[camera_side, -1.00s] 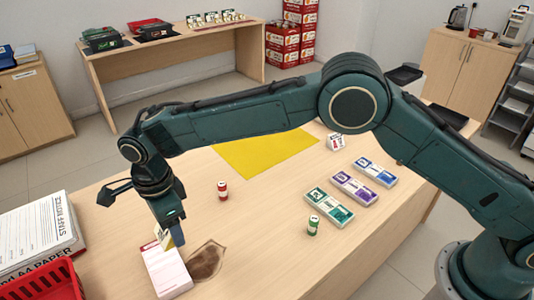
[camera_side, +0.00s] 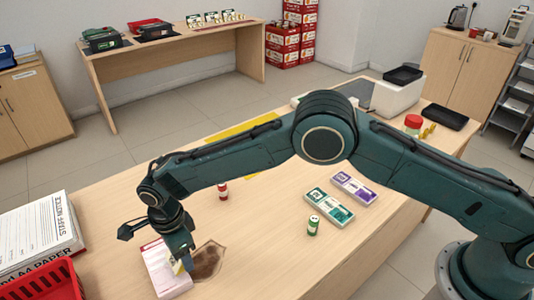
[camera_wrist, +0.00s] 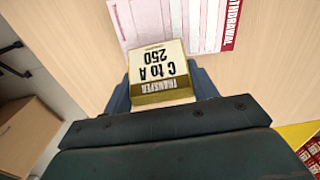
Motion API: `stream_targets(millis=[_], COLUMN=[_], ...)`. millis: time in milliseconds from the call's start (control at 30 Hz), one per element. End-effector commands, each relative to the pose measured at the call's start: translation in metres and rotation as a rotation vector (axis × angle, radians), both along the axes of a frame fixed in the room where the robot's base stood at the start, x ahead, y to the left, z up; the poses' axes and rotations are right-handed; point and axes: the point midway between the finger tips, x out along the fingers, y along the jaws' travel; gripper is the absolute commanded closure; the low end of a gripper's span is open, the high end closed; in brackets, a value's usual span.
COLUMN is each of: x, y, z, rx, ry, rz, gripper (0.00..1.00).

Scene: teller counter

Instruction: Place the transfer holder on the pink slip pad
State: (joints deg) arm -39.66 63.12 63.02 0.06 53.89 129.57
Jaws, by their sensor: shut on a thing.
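The transfer holder (camera_wrist: 158,68) is a small block with a white face printed "TRANSFER C to A 250" and gold edges. My gripper (camera_wrist: 162,92) is shut on it, one finger on each side. The pink slip pad (camera_wrist: 205,22), marked "WITHDRAWAL", shows beyond the holder in the wrist view, and the holder overlaps its near edge there. In the side view the pad (camera_side: 163,272) lies at the front left of the counter. My gripper (camera_side: 183,262) is low at its right side, hiding most of the holder. Whether the holder touches the pad cannot be told.
A brown patch (camera_side: 208,262) lies right of the pad. A red basket (camera_side: 45,284) and a paper stack (camera_side: 40,238) stand to the left. A red roll (camera_side: 223,191), a green roll (camera_side: 313,225) and note bundles (camera_side: 328,207) lie farther right.

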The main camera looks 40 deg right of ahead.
Motion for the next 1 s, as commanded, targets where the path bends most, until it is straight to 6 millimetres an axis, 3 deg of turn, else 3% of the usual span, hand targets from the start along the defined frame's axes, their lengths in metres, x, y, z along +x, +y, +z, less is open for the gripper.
stream_targets(millis=[200,633,667,767,1000], x=[0.000,0.000,0.000,0.000,0.000], y=[0.000,0.000,0.000,0.000,0.000], z=[-0.017,-0.020,-0.020,-0.020,-0.020], rx=[0.000,0.001,0.001,0.001,0.000], ry=[0.000,-0.001,-0.001,-0.001,0.000], rz=[0.000,0.000,0.000,0.000,0.000], gripper=[0.65,0.65,0.38,0.20,0.20])
